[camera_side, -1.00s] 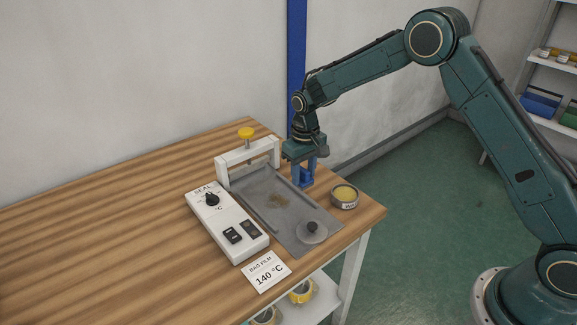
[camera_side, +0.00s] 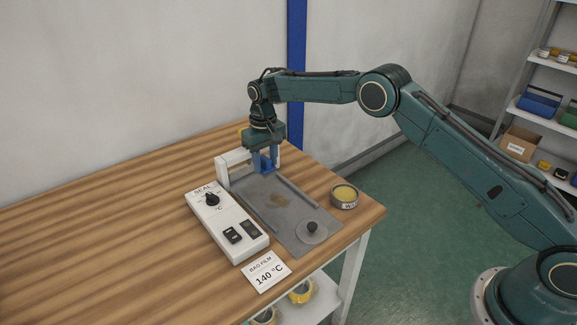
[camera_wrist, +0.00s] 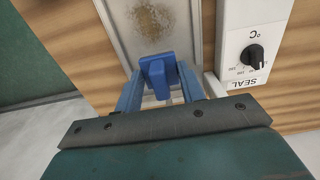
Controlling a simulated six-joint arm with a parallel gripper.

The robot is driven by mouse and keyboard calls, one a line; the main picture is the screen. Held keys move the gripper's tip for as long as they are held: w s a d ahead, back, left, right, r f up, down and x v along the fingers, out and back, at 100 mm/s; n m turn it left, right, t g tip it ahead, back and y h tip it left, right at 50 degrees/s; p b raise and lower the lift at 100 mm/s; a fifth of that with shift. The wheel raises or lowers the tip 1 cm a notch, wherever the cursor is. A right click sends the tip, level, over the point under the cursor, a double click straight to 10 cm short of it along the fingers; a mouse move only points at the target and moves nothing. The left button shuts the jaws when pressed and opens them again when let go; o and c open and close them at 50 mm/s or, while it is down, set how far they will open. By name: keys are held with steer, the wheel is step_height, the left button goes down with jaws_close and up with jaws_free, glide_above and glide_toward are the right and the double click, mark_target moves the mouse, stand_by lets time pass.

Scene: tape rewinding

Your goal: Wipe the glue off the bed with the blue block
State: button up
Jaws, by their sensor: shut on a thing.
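My gripper (camera_side: 264,162) is shut on the blue block (camera_wrist: 158,72), which sits between its two blue fingers in the wrist view. In the side view the gripper is over the far end of the grey metal bed (camera_side: 290,222), close to the white frame. Whether the block touches the bed is not clear.
A white frame (camera_side: 226,171) with a yellow knob mostly hidden behind my gripper spans the bed's far end. A control box (camera_side: 226,222) marked SEAL stands left. A round lid or weight (camera_side: 311,232) is on the near end.

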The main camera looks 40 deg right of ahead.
steer(key=shift+f, duration=4.15)
steer(key=shift+s, duration=4.95)
steer(key=shift+c, duration=0.3)
steer(key=shift+w, duration=4.95)
steer(key=shift+d, duration=0.45)
steer(key=shift+s, duration=5)
steer(key=shift+w, duration=5.1)
steer(key=shift+r, duration=4.15)
